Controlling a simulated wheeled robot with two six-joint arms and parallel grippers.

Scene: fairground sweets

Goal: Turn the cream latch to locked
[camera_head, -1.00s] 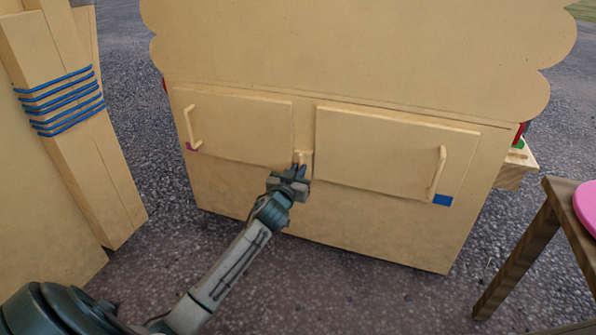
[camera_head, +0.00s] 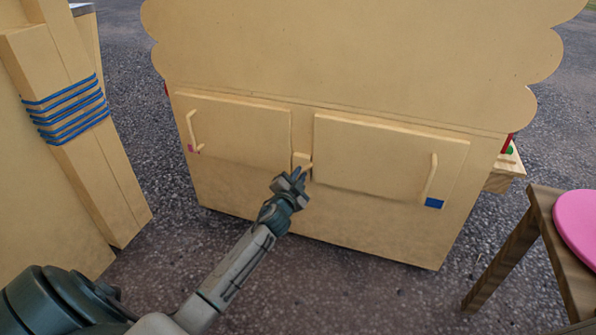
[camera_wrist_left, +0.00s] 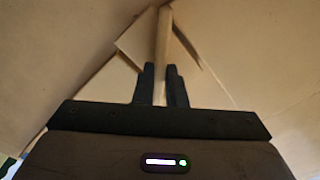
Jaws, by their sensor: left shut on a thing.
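The cream latch (camera_head: 303,158) sits on the front of the cream stall, between two cabinet doors. My left gripper (camera_head: 299,174) is at the latch, with its fingers pointing up at it. In the left wrist view the latch's pale bar (camera_wrist_left: 163,35) runs between the two dark fingers (camera_wrist_left: 161,75), which are shut on it. A pale plate shows behind the bar. The gripper hides the lower part of the latch in the head view. My right gripper is not in view.
The left door (camera_head: 235,130) and right door (camera_head: 385,158) each have a bar handle. A blue square (camera_head: 434,203) is below the right handle. A wooden table with a pink round thing (camera_head: 577,220) stands at right. A cream post with blue cord (camera_head: 68,112) stands at left.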

